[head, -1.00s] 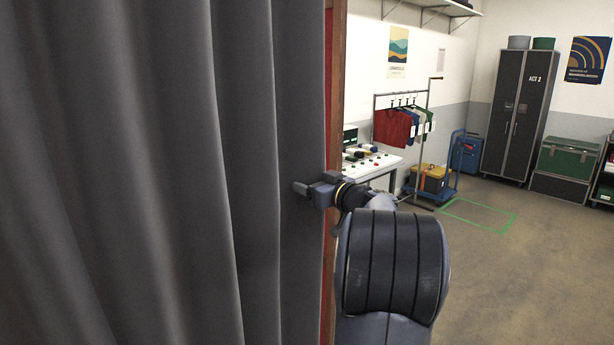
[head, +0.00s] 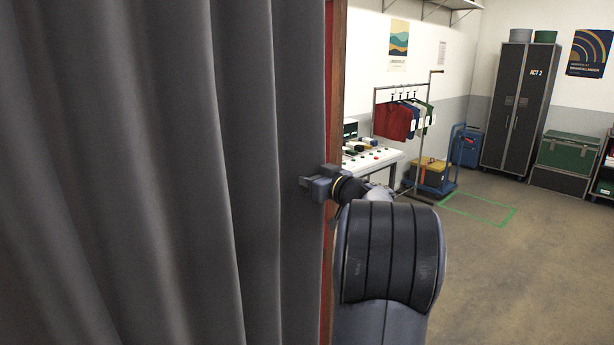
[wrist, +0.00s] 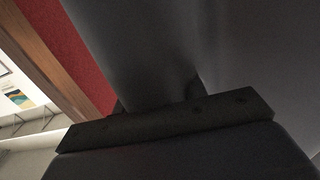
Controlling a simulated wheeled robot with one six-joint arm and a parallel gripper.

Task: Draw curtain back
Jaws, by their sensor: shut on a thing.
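The grey curtain (head: 160,170) hangs in vertical folds and fills the left half of the head view. Its right edge hangs in front of a wooden frame (head: 335,120) with a red strip beside it. My gripper (head: 308,184) is at the curtain's right edge, about mid-height in the head view, shut on the curtain's edge fold. In the wrist view the curtain (wrist: 235,50) rises from behind the dark gripper bar, with a fold pinched there. The fingertips are mostly hidden.
Beyond the frame are a white table (head: 370,160), a rack with hanging shirts (head: 400,120), a trolley with cases (head: 435,175), a tall locker (head: 520,105) and a green trunk (head: 567,150). A green floor outline (head: 480,208) is empty. The right floor is open.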

